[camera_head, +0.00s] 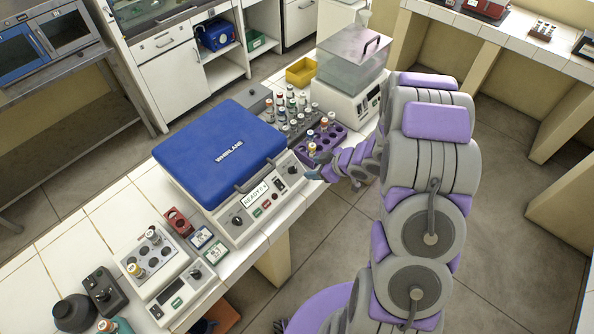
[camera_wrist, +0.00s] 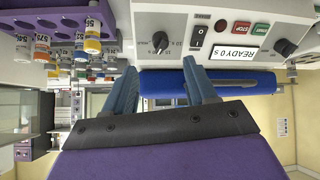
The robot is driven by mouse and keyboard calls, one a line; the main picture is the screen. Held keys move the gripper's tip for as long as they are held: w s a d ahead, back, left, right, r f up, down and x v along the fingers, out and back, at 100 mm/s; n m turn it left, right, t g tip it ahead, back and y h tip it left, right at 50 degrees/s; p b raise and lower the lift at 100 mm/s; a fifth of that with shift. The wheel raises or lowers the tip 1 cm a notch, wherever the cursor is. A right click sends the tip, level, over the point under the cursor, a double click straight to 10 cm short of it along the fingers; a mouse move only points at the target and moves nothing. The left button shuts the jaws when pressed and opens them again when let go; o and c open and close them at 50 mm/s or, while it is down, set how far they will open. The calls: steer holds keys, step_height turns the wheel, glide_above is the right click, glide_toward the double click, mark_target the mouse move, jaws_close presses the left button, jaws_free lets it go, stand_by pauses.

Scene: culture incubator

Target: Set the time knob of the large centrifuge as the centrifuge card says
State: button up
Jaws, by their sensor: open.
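The large centrifuge (camera_head: 215,150) has a closed blue lid and a pale front panel. Its display (camera_head: 255,194) reads READY with 0 s. One dark knob (camera_head: 292,170) is at the panel's right end, beside a rocker switch (camera_head: 278,183); another knob (camera_head: 237,220) is at the left end. In the wrist view, a scaled knob (camera_wrist: 160,42) lies just beyond my open, empty gripper (camera_wrist: 162,70), apart from the fingertips. My gripper (camera_head: 314,173) is by the panel's right end. Two small cards (camera_head: 202,237) (camera_head: 215,252) lie left of the panel; their writing is too small to read.
A purple tube rack (camera_head: 333,140) stands close to my gripper, right of the centrifuge, and a grey rack of vials (camera_head: 290,130) behind it. A clear-lidded bath (camera_head: 350,75) is farther back. A red rack (camera_head: 178,222) and a small block device (camera_head: 150,255) stand at left.

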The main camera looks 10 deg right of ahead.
mark_target(293, 170)
steer(key=b+x, duration=0.1)
steer(key=x, duration=0.9)
steer(key=shift+w+a+f, duration=0.1)
steer(key=shift+w+a, duration=0.05)
steer(key=shift+a, duration=0.05)
jaws_close()
